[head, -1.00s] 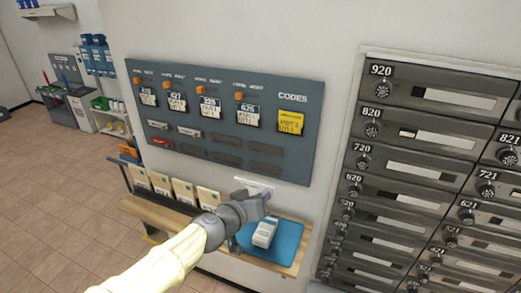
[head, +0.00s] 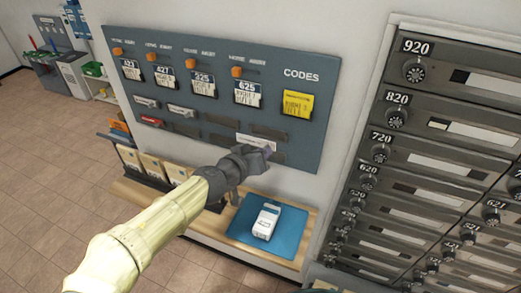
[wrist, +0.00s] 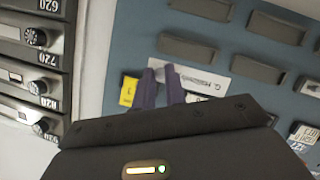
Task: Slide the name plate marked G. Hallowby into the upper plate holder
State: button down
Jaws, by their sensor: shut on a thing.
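My gripper (head: 268,152) is in front of the board and shut on a white name plate (head: 254,141). Hallowby. Dark empty plate holders sit in two rows on the board. The upper-row right holder (head: 268,131) is just above the plate in the head view; it also shows close beside the plate in the wrist view (wrist: 187,49). The lower-row right holder is partly hidden by my gripper. I cannot tell whether the plate touches the board.
The blue-grey board (head: 300,138) also bears a yellow codes note (head: 297,103), hanging tags and several filled holders at the left. Below is a shelf with a blue mat (head: 285,232) and a white device (head: 265,221). Grey mailboxes (head: 440,165) stand at the right.

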aim_at(266, 143)
jog(key=w, duration=0.1)
jog(key=w+d, duration=0.1)
jog(key=w, duration=0.1)
jog(key=shift+d+f+b, duration=0.1)
jog(key=shift+d+b, duration=0.2)
jog(key=shift+b, duration=0.05)
jog(key=shift+w+d, duration=0.1)
jog(key=shift+w, duration=0.7)
jog(key=shift+w+d+f+b, duration=0.15)
jog(key=shift+w+d, duration=0.2)
jog(key=shift+w, duration=0.45)
jog(key=shift+w+d+b, duration=0.15)
jog(key=shift+w+d, duration=0.2)
jog(key=shift+w, duration=0.4)
jog(key=shift+w+d+f+b, duration=0.15)
jog(key=shift+w+d, duration=0.2)
jog(key=shift+w, duration=0.45)
jog(key=shift+s+a+r, duration=0.1)
jog(key=shift+s+a, duration=0.1)
jog(key=shift+w+d, duration=0.1)
jog(key=shift+d, duration=0.05)
jog(key=shift+f+b, duration=0.65)
jog(key=shift+b, duration=0.1)
jog(key=shift+f, duration=0.15)
